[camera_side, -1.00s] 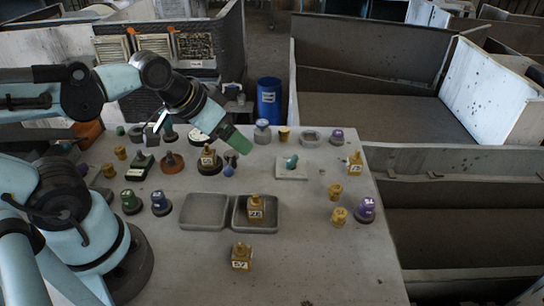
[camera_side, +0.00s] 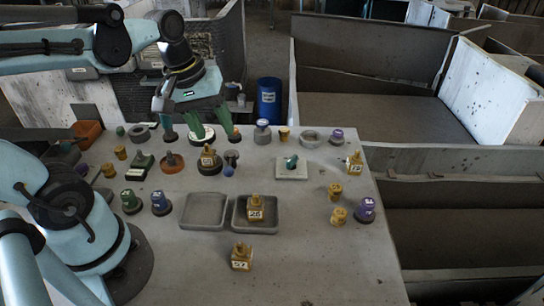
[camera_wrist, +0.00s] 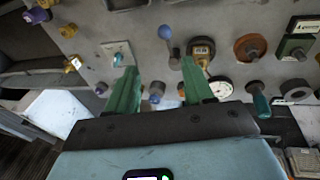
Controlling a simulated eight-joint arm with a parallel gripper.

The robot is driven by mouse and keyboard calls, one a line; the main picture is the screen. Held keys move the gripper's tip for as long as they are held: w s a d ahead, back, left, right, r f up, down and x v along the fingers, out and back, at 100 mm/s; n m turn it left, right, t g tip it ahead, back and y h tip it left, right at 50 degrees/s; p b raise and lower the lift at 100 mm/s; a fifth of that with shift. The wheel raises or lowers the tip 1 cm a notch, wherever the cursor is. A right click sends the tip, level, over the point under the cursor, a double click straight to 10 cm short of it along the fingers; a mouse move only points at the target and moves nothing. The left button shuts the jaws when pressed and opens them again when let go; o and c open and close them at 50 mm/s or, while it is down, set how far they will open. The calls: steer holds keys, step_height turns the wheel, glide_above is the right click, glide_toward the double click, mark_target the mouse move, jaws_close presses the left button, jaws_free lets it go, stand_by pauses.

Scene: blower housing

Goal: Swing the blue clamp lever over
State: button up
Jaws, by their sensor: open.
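The blue clamp lever shows a round blue knob (camera_side: 229,171) at the near end of its arm, with a dark grey pivot (camera_side: 231,155) behind it. In the wrist view its blue knob (camera_wrist: 165,32) and pivot lie beyond the fingertips, between the two finger lines. My gripper (camera_side: 213,132) has green fingers spread apart and empty, pointing down at the back of the table. It also shows in the wrist view (camera_wrist: 159,65). It is behind the lever and apart from it.
A yellow block on a dark round base (camera_side: 208,161) stands just left of the lever. A pale plate with a teal knob (camera_side: 291,164) is to the right. A white-faced disc (camera_side: 201,133) lies by the fingers. Two grey trays (camera_side: 204,211) sit in front.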

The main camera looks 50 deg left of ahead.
mark_target(227, 167)
steer(key=shift+w+d+f+n+g, duration=0.15)
steer(key=shift+w+f+n, duration=0.15)
steer(key=shift+f, duration=1.55)
steer(key=shift+w+d+f+n+g, duration=0.15)
steer(key=shift+f+n, duration=0.3)
steer(key=shift+f, duration=1.45)
steer(key=shift+w+d+f+n+g, duration=0.1)
steer(key=shift+w+f+n+g, duration=0.2)
steer(key=shift+f, duration=1.55)
jaws_close()
